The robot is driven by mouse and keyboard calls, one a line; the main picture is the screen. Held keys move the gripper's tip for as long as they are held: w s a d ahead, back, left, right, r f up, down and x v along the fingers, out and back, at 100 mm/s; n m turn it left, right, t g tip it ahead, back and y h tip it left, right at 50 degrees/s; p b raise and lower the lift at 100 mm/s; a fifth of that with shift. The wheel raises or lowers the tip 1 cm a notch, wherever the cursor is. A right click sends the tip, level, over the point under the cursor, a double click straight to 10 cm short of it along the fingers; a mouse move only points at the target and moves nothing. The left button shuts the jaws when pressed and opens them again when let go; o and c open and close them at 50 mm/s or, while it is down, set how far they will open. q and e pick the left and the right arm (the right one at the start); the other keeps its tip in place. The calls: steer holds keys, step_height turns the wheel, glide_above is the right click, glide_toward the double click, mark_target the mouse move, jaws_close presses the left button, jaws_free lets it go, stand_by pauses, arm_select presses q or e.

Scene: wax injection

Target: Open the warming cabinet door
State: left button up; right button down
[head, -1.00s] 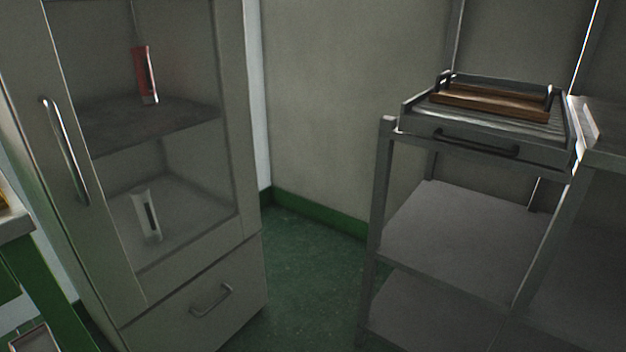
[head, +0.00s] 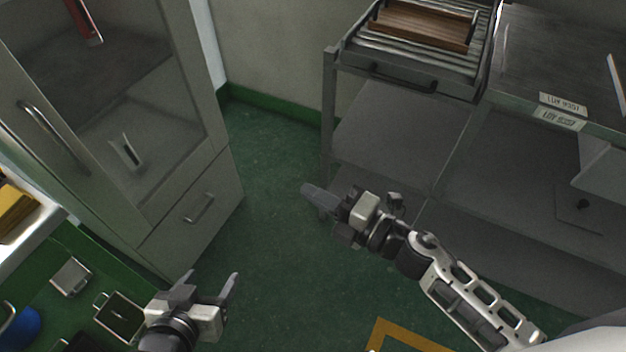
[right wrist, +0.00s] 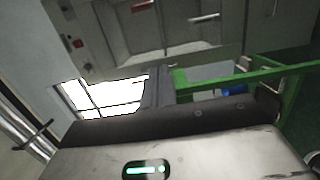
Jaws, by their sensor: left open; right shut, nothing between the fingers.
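The warming cabinet (head: 185,60) is tall and grey and stands at the left of the head view, its top cut off. Its glass door looks shut. A long silver bar handle (head: 52,136) is on the door's left side. Through the glass I see a red tube-like item (head: 84,22) on a shelf and a white one (head: 127,152) below. My left gripper (head: 212,280) is open and empty, low in front of the cabinet and apart from it. My right gripper (head: 312,190) is shut and empty, over the floor right of the cabinet.
A green-framed bench with small metal items (head: 70,277) is at lower left. Green floor (head: 270,150) between cabinet and rack is clear.

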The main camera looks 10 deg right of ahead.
steer(key=x, duration=1)
arm_select(q)
steer(key=shift+s+a+r+p, duration=0.1)
steer(key=shift+p, duration=0.4)
arm_select(e)
steer(key=shift+w+d, duration=0.25)
steer(key=shift+d, duration=0.4)
steer(key=shift+w+d, duration=0.3)
steer(key=shift+d, duration=0.35)
steer(key=shift+w+d, duration=0.25)
steer(key=shift+d, duration=0.4)
arm_select(q)
steer(key=shift+r, duration=0.1)
arm_select(e)
steer(key=shift+a, duration=0.15)
